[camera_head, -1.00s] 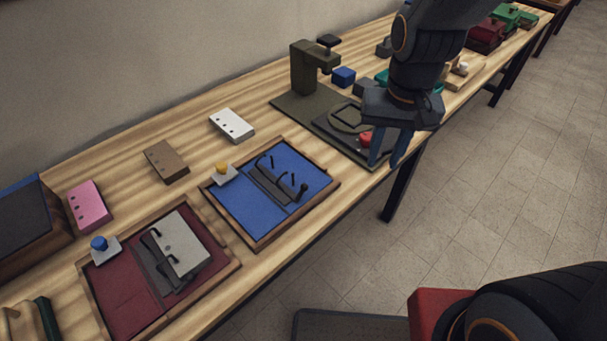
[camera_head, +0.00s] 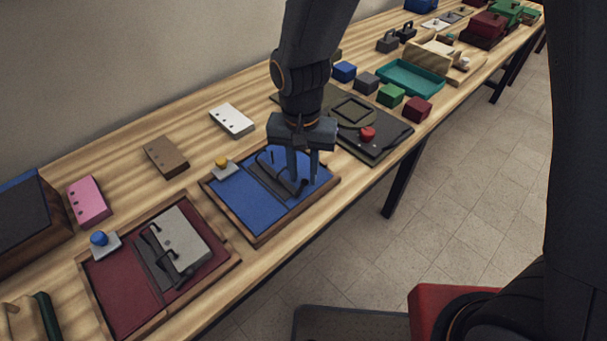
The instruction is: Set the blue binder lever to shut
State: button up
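The blue binder (camera_head: 237,204) lies open in a brown-edged frame on the wooden table. Its dark ring mechanism (camera_head: 270,181) runs along the middle, and its lever (camera_head: 301,188) is at the near right end. My gripper (camera_head: 303,180) points down over the right part of the binder, its two fingers apart with a gap between them. The fingertips are low, beside or around the lever; I cannot tell whether they touch it. The fingers partly hide the lever and the rings, so their setting is unclear.
The red binder (camera_head: 117,286) with a grey punched pad (camera_head: 180,240) lies to the left. A dark board with a red knob (camera_head: 367,134) is close on the right.

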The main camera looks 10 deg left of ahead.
jog(key=shift+f, duration=0.95)
grip_shut()
